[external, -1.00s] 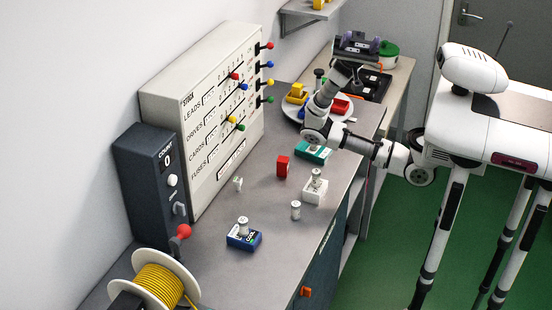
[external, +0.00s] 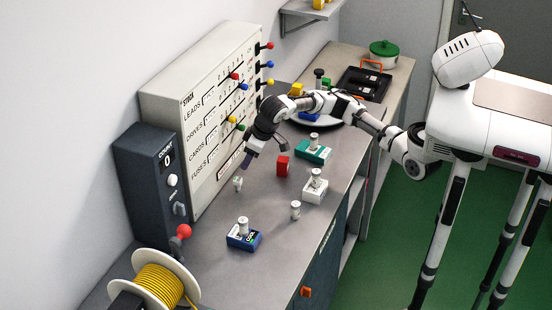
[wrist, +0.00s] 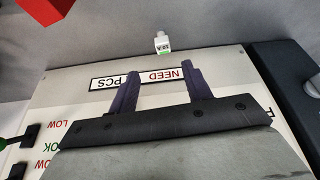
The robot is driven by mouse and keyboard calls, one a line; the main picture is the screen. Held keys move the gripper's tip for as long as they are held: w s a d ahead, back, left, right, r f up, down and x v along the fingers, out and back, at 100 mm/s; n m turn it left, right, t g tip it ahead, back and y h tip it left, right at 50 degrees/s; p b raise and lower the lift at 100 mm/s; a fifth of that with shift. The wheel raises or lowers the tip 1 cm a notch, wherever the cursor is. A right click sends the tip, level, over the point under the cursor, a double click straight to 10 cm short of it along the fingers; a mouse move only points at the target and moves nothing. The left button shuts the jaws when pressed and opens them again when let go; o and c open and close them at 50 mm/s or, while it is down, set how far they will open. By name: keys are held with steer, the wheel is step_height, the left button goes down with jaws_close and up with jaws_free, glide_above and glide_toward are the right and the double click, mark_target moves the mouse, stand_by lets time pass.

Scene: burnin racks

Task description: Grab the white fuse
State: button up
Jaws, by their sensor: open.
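The small white fuse (external: 238,184) stands on the grey bench near the foot of the labelled panel. In the wrist view the fuse (wrist: 162,45) shows a label and a green band, just beyond my fingertips and roughly centred between them. My gripper (external: 250,157) is above and behind the fuse in the external view, close to the panel, pointing down. In the wrist view my gripper (wrist: 161,75) has its two dark purple fingers spread apart with nothing between them. The fuse is apart from the fingers.
The panel (external: 200,110) stands close beside my gripper. A red block (external: 282,166), a green block (external: 313,151), a white block (external: 315,190), a blue block (external: 244,238) and a small pale cylinder (external: 295,210) stand on the bench. The dark counter box (external: 148,190) is at the left.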

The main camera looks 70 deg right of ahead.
mark_target(238, 180)
steer(key=p+x, duration=0.1)
steer(key=x, duration=0.5)
steer(key=shift+w+a+f, duration=0.1)
steer(key=shift+a+p+x, duration=0.2)
steer(key=shift+p+x, duration=0.7)
steer(key=shift+x, duration=1.8)
steer(key=shift+c, duration=0.4)
steer(key=c, duration=1)
